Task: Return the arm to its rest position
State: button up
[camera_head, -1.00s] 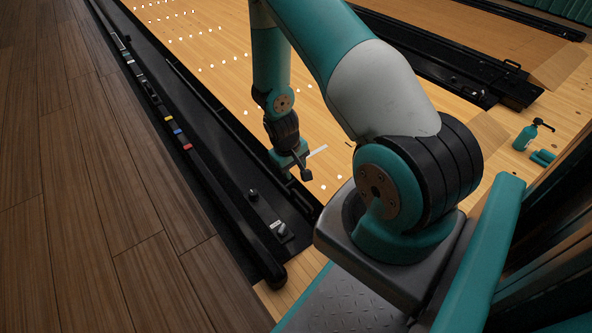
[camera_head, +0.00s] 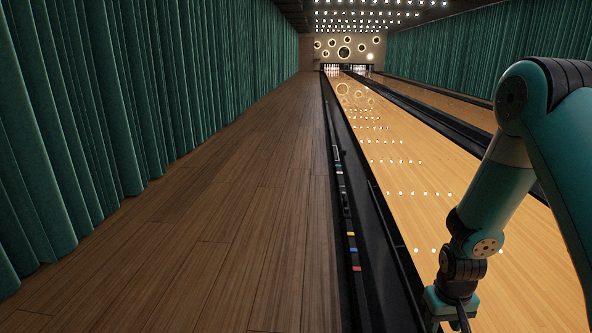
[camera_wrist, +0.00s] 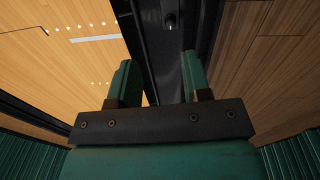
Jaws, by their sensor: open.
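My arm (camera_head: 497,190) is at the right of the head view, bent at its elbow, with its forearm hanging down over the lane. My gripper (camera_wrist: 158,82) shows in the wrist view with its two teal fingers apart and nothing between them. The gripper points down over the black gutter beside the lane. In the head view, the gripper body is at the bottom right, and its fingertips are cut off by the lower edge.
The bowling lane (camera_head: 400,172) runs to pins (camera_head: 332,69) at the far end. A black gutter strip (camera_head: 352,200) with coloured marks borders it. The wooden floor (camera_head: 230,230) to the left is clear, up to a green curtain (camera_head: 80,130).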

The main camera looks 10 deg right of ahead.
jog(key=s+a+r+n+y+p, duration=0.2)
jog(key=a+r, duration=0.6)
jog(key=r, duration=0.3)
jog(key=s+a+r+n+y+p, duration=0.1)
jog(key=s+a+r+n, duration=0.1)
jog(key=a+r, duration=0.75)
jog(key=s+a+r+n+y+p, duration=0.2)
jog(key=s+a+r+n+p, duration=0.3)
jog(key=s+r, duration=0.85)
notch_tip(320, 180, up, 38)
jog(key=p, duration=3.6)
jog(key=shift+a+r, duration=0.2)
jog(key=shift+a, duration=0.2)
